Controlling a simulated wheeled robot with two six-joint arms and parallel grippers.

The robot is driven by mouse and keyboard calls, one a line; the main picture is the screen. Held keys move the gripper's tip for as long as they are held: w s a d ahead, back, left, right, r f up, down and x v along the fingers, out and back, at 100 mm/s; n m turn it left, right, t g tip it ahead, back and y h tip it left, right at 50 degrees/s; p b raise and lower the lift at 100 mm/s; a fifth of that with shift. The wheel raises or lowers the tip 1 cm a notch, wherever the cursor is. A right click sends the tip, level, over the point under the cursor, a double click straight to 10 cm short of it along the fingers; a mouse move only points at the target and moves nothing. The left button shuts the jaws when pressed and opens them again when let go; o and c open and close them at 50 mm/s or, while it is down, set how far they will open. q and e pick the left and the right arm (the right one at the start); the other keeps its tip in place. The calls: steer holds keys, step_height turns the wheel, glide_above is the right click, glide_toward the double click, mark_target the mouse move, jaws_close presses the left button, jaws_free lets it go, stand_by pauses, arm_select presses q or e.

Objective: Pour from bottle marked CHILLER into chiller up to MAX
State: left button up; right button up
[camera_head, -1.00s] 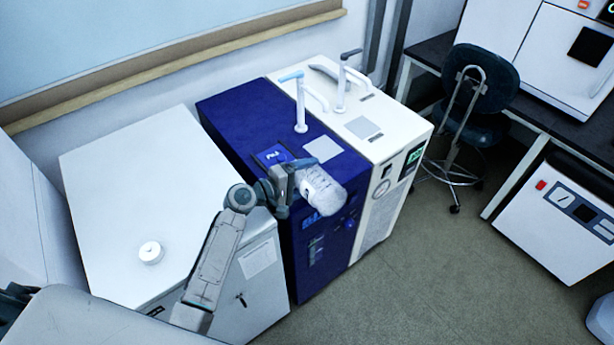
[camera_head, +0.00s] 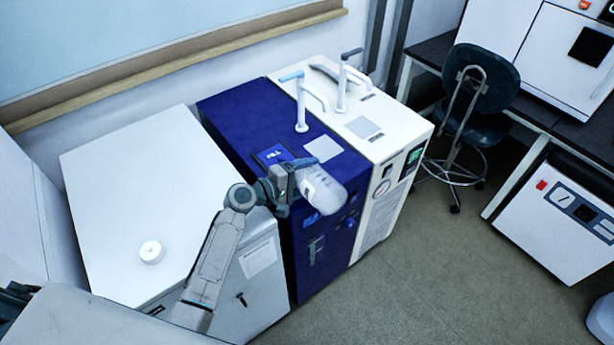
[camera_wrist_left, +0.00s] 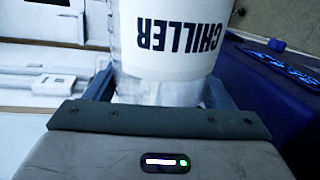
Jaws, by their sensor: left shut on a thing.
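My left gripper (camera_head: 282,186) is shut on a translucent white bottle (camera_head: 322,190). The bottle is tilted, its free end toward the lower right, in front of the blue cabinet's top front edge. In the left wrist view the bottle (camera_wrist_left: 178,45) fills the top middle between the fingers, and its black CHILLER lettering reads upside down. The blue cabinet (camera_head: 240,108) has a dark panel and a pale plate on top. I cannot tell which is the chiller; no MAX mark is readable. My right gripper is out of view.
A white cabinet (camera_head: 120,190) on the left bears a round white cap (camera_head: 151,252). Two upright taps, one pale (camera_head: 301,100) and one with a dark handle (camera_head: 342,85), rise from the machines. A dark stool (camera_head: 480,80) and open floor lie to the right.

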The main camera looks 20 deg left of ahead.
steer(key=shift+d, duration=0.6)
